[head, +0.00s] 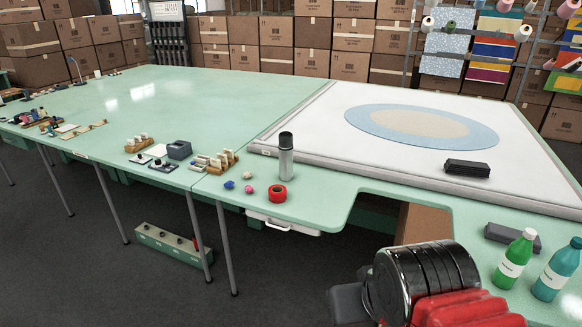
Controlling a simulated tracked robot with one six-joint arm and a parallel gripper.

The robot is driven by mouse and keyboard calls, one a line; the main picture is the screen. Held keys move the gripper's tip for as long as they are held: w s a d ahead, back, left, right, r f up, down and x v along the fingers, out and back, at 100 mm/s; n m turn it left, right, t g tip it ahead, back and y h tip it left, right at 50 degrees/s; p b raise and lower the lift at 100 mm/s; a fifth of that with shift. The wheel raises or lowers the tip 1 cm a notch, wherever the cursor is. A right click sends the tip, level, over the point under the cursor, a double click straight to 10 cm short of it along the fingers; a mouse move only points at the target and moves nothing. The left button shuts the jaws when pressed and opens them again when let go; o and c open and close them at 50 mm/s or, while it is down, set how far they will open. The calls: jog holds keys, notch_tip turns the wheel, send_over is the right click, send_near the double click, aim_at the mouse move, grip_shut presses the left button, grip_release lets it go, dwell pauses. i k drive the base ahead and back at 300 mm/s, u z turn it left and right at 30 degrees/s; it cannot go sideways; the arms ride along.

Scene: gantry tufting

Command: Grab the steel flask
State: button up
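Part of my arm, black and red, shows at the bottom right, well apart from the flask. My gripper's fingers are not in view.
Green (515,260) and teal (558,270) bottles stand at right. A notch cuts into the table's front edge.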

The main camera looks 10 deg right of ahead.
aim_at(286, 147)
jog(key=k, duration=0.4)
jog(key=u, duration=0.65)
jog(key=i, duration=1)
jog(key=u, duration=0.55)
jog(key=i, duration=0.75)
jog(key=z, duration=0.7)
jog(key=i, duration=1.05)
jog(key=z, duration=0.4)
